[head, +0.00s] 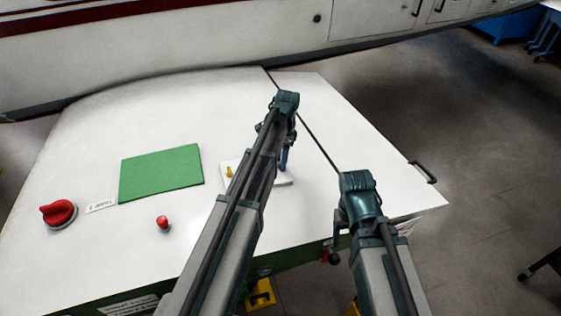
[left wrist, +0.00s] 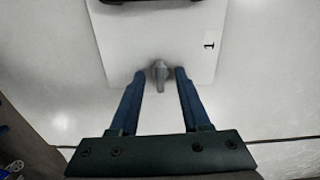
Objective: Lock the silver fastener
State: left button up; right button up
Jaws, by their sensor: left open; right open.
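The silver fastener (left wrist: 160,76) shows in the left wrist view as a small grey upright piece at the edge of a white plate (left wrist: 135,45) marked "1". My left gripper (left wrist: 160,84) is open, its two blue fingers on either side of the fastener with small gaps. In the head view my left gripper (head: 285,163) points down over the plate (head: 284,182), and the fastener cannot be made out there. My right gripper (head: 337,256) is open and empty near the table's front edge, away from the plate.
A green mat (head: 160,172), a red knob (head: 58,213) and a small red button (head: 162,222) are further left. A black handle (head: 423,172) is on the right edge.

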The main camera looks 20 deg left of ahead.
pick_arm(q)
jog(key=shift+o, duration=0.6)
jog(key=shift+r, duration=0.1)
jog(key=r+p, duration=0.5)
jog(key=shift+w+d, duration=0.15)
jog(key=shift+w, duration=0.2)
jog(key=shift+f, duration=0.1)
